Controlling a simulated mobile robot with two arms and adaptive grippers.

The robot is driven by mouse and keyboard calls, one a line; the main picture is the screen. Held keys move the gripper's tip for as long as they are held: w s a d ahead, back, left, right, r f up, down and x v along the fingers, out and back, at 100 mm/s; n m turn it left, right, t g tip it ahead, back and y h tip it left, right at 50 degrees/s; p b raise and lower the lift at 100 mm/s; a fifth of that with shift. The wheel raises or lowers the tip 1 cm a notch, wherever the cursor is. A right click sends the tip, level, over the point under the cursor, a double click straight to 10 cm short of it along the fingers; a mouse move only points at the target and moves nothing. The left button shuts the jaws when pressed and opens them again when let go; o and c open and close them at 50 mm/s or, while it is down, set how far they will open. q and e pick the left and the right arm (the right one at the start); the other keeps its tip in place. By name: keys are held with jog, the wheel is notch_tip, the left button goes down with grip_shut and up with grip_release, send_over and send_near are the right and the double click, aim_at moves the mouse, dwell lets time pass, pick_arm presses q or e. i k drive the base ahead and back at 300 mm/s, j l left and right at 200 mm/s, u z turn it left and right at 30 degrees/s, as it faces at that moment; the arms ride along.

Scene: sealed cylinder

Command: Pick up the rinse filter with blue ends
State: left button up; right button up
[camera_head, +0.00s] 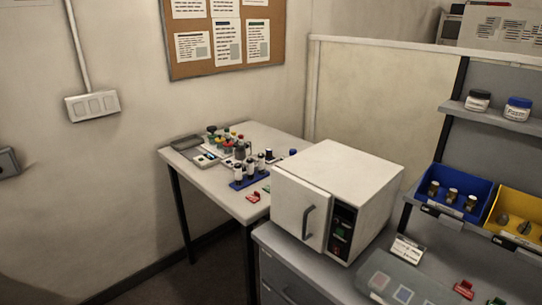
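No part of either of my grippers or arms shows in the head view. I cannot make out a rinse filter with blue ends for certain. On the far white table (205,182), several small dark-and-white cylinders stand in a blue rack (248,178). A small blue-topped item (293,152) shows just behind the white oven-like box (335,180), which partly hides it. These items are too small to tell more.
The white box, its door shut, stands on a grey drawer cabinet at the table's right. A blue bin (455,190) and a yellow bin (515,216) sit at right, under a shelf with two jars. A clear-lidded case (405,280) lies in front. Floor shows at lower left.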

aim_at(269, 151)
jog(key=i+l, duration=0.1)
jog(key=i, duration=0.35)
jog(key=i+l, duration=0.1)
jog(key=i, duration=0.35)
